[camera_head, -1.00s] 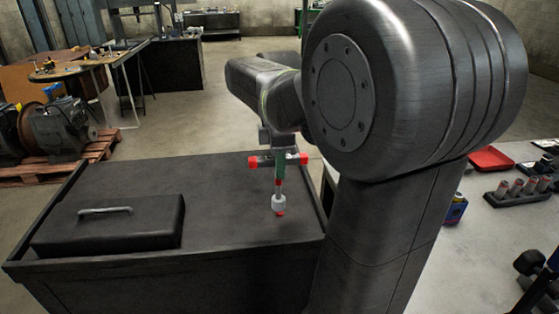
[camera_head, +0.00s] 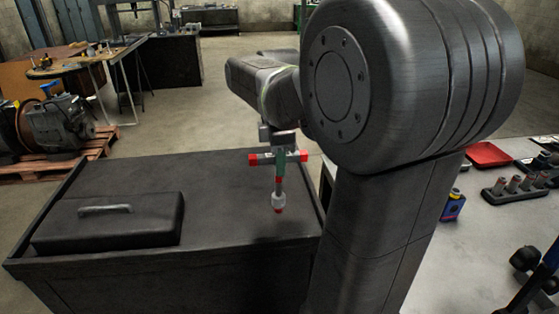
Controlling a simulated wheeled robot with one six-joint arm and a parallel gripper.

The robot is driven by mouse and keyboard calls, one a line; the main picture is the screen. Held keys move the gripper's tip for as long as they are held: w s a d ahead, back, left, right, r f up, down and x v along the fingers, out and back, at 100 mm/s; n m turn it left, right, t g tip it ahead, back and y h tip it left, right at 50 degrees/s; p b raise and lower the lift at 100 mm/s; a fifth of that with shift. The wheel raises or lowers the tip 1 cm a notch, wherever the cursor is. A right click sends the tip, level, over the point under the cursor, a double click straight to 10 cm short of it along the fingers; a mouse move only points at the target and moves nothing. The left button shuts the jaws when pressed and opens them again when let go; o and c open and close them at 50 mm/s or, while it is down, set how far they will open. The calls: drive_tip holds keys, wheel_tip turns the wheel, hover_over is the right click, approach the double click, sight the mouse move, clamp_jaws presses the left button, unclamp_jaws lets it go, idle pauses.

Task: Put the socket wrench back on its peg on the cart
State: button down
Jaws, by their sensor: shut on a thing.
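The socket wrench (camera_head: 278,183) hangs upright from my gripper (camera_head: 281,150). It has a T shape, with a horizontal bar with red ends, a green and red upper shaft and a pale socket at the bottom. My gripper is shut on its upper part. The wrench is over the right part of the dark cart top (camera_head: 225,222), near its right edge. A red tip shows just under the socket; I cannot tell whether it is the peg, or whether the socket touches it.
A dark box with a handle (camera_head: 105,222) lies on the cart's left part. The cart has raised rims. My arm blocks the view to the right of the cart. A light bench (camera_head: 430,270) with a red tray (camera_head: 489,154) and a rack of cylinders (camera_head: 515,188) stands at the right.

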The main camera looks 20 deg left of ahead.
drive_tip(key=shift+f+b, duration=0.6)
drive_tip(key=shift+f, duration=0.55)
drive_tip(key=c, duration=0.7)
unclamp_jaws()
drive_tip(key=shift+r, duration=0.1)
wheel_tip(320, 180, up, 9)
drive_tip(key=p, duration=0.8)
drive_tip(key=shift+p, duration=0.4)
